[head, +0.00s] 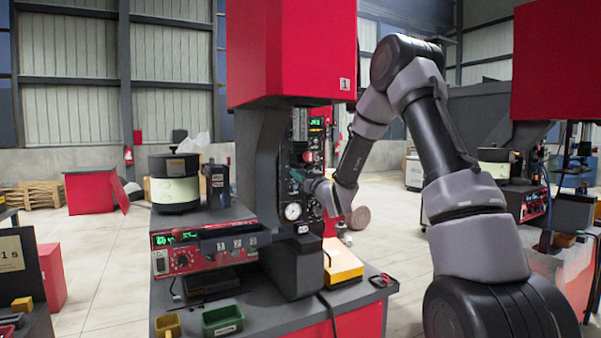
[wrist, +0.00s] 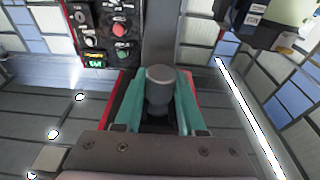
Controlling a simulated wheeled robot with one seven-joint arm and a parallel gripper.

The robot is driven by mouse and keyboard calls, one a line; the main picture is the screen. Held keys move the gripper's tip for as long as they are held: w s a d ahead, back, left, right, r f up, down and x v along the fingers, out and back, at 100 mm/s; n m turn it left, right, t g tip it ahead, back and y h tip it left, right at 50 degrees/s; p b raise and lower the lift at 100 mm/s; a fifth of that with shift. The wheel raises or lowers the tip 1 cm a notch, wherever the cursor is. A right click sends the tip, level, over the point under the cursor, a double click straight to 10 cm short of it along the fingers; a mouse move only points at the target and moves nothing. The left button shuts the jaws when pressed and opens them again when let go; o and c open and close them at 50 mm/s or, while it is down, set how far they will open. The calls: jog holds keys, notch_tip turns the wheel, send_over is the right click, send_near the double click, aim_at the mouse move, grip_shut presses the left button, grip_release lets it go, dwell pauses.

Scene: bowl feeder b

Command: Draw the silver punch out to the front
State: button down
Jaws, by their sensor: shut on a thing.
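The silver punch shows in the wrist view as a grey, round-ended cylinder (wrist: 160,90). It sits between the two teal fingers of my gripper (wrist: 158,100), which are shut on it from both sides. In the head view my gripper (head: 298,178) is at the front of the red and black press (head: 290,50), just above the round gauge (head: 293,211). The punch is hard to make out there, so I cannot tell how far it is inside the press.
A control box (head: 205,247) with green digits stands left of the press. A green bin (head: 222,320) and a small yellow bin (head: 168,325) are at the table's front. Open floor lies beyond.

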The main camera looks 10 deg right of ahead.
aim_at(303, 171)
dwell(0.3)
jog(key=shift+r+v, duration=0.25)
jog(key=shift+v, duration=0.95)
jog(key=shift+r+v, duration=0.25)
jog(key=shift+v, duration=1)
jog(key=shift+r+v, duration=0.25)
jog(key=shift+v, duration=0.95)
jog(key=shift+s, duration=0.15)
